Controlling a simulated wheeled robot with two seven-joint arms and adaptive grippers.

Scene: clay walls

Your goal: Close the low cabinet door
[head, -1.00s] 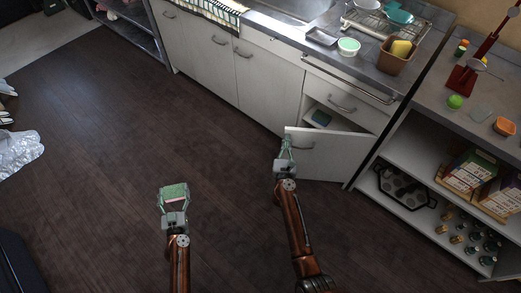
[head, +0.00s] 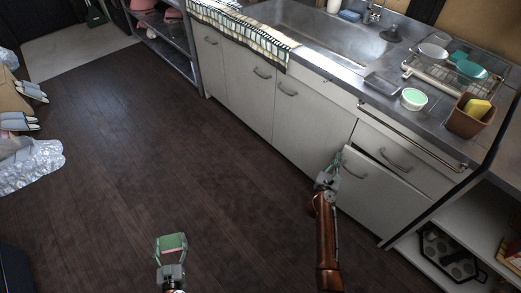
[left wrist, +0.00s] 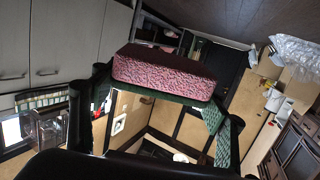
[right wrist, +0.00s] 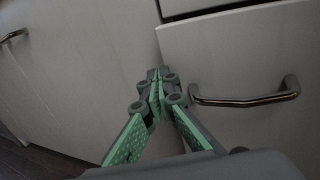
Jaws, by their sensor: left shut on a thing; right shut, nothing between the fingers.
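The low cabinet door (head: 382,200) is white with a metal bar handle (head: 355,171). It stands slightly ajar; a dark gap shows along its top under the drawer. In the right wrist view the door (right wrist: 255,60) fills the right side, with its handle (right wrist: 245,99) beside the fingers. My right gripper (head: 335,163) is shut and empty, its tips at the door's left edge; exact contact is hard to tell. The left wrist view shows the block's (left wrist: 163,74) speckled pink face.
A drawer (head: 400,155) sits above the door, and closed white cabinet fronts (head: 245,90) run to its left. An open shelf (head: 465,225) with a muffin tin (head: 448,255) stands at the right. Dark floor (head: 160,140) is clear; a crumpled silvery thing (head: 30,165) lies left.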

